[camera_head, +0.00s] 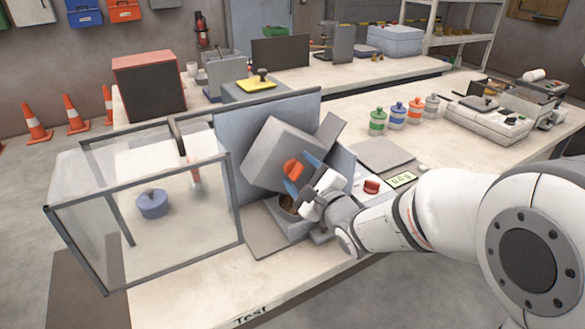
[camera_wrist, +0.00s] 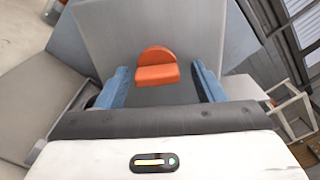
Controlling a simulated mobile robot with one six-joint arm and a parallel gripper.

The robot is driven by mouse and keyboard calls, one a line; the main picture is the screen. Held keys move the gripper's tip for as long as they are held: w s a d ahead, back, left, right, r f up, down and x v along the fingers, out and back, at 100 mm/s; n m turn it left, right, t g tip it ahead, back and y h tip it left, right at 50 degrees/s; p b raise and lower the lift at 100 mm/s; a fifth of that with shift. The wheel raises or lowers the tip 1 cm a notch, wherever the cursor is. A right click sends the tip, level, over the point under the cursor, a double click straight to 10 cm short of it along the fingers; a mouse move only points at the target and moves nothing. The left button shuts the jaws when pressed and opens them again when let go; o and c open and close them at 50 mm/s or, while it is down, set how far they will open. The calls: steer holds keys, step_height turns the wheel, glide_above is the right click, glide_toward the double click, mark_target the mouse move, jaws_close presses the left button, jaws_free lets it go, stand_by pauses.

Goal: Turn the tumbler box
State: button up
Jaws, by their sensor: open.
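The tumbler box (camera_head: 268,152) is a grey box, tilted, in front of an upright grey-blue panel. It bears an orange knob (camera_head: 293,170) on its near face. In the wrist view the box face (camera_wrist: 150,30) fills the upper middle, with the orange knob (camera_wrist: 156,67) on it. My gripper (camera_head: 302,178) is open, its blue fingers at the knob. In the wrist view the blue fingers (camera_wrist: 159,85) stand on either side of the knob, with a gap at each side. A bowl below the box is partly hidden by my gripper.
A clear framed enclosure (camera_head: 75,236) with a blue lidded pot (camera_head: 152,203) stands left. A red button (camera_head: 371,186) and a small display (camera_head: 402,180) lie right of my gripper. Several coloured canisters (camera_head: 397,115) stand farther back. A grey plate (camera_head: 383,154) lies on the bench.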

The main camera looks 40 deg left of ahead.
steer(key=v, duration=0.7)
steer(key=shift+d, duration=0.3)
steer(key=shift+s+r, duration=0.1)
